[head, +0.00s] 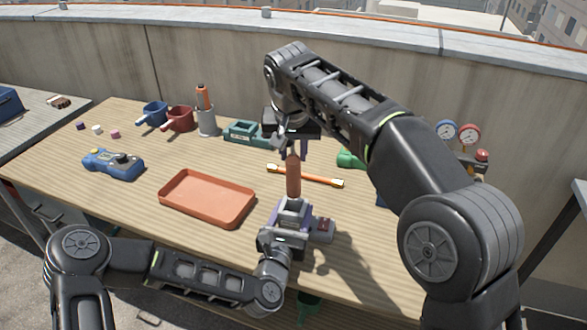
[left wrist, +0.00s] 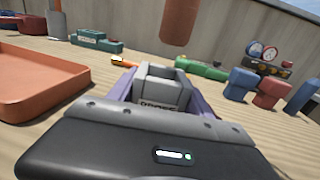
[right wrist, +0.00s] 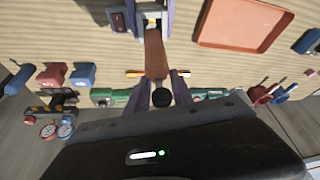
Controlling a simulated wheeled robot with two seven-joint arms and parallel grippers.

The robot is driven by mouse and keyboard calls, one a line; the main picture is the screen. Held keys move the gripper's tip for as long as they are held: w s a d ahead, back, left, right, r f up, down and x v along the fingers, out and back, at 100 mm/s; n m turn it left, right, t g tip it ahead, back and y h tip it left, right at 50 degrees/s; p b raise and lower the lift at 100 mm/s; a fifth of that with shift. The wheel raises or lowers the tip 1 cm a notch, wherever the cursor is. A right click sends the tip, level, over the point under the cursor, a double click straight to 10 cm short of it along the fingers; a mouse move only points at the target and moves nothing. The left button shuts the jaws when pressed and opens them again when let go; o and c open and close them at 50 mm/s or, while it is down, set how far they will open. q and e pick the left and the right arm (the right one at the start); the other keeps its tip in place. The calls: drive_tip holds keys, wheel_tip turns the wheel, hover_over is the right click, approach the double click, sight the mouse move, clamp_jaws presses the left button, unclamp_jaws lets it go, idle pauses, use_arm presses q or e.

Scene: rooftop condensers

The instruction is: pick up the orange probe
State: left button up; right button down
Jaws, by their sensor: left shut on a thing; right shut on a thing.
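The orange probe (head: 293,177) is a brownish-orange cylinder, held upright above the table. It also shows in the left wrist view (left wrist: 180,20) and, with a black round end, in the right wrist view (right wrist: 154,55). My right gripper (right wrist: 160,84) is shut on it near that black end. My left gripper (head: 291,208) is below, shut on a grey holder (left wrist: 160,88) whose lettering seems to read "PROBE". In the left wrist view, the probe's lower end is above the holder with a gap between them.
An orange tray (head: 207,198) lies left of my left gripper. An orange rod with pale bands (head: 305,176) lies behind. A blue meter (head: 113,163), red and blue cups, a grey stand (head: 207,122) and gauges (head: 458,133) are around.

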drive_tip(key=shift+r, duration=0.95)
use_arm(q)
drive_tip(key=o, duration=2.1)
drive_tip(key=shift+s, duration=0.1)
